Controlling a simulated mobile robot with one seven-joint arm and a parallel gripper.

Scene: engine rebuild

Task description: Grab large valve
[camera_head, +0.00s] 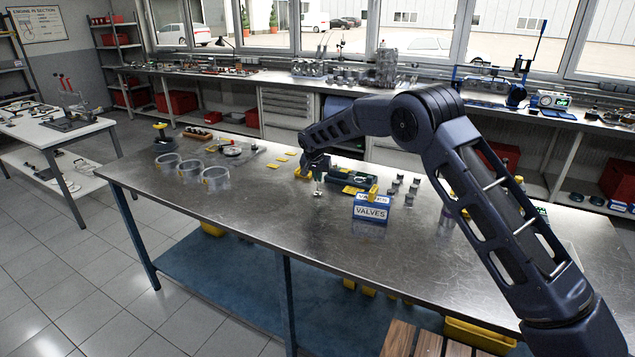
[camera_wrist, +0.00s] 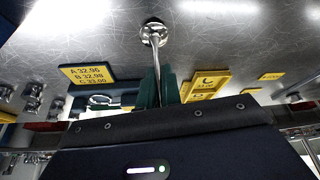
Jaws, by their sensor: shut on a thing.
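The large valve shows in the wrist view as a round metal head (camera_wrist: 153,34) on a thin bright stem. My gripper (camera_wrist: 158,88) is shut on the stem, its dark green fingers on either side of it. In the head view my gripper (camera_head: 316,176) is over the middle of the steel bench, and the valve head (camera_head: 318,194) shows just below it, head end down. Whether the head touches the bench top is hard to tell. The upper stem is hidden by the fingers.
Clear metal rings (camera_head: 190,171) stand at left. The bench front is clear.

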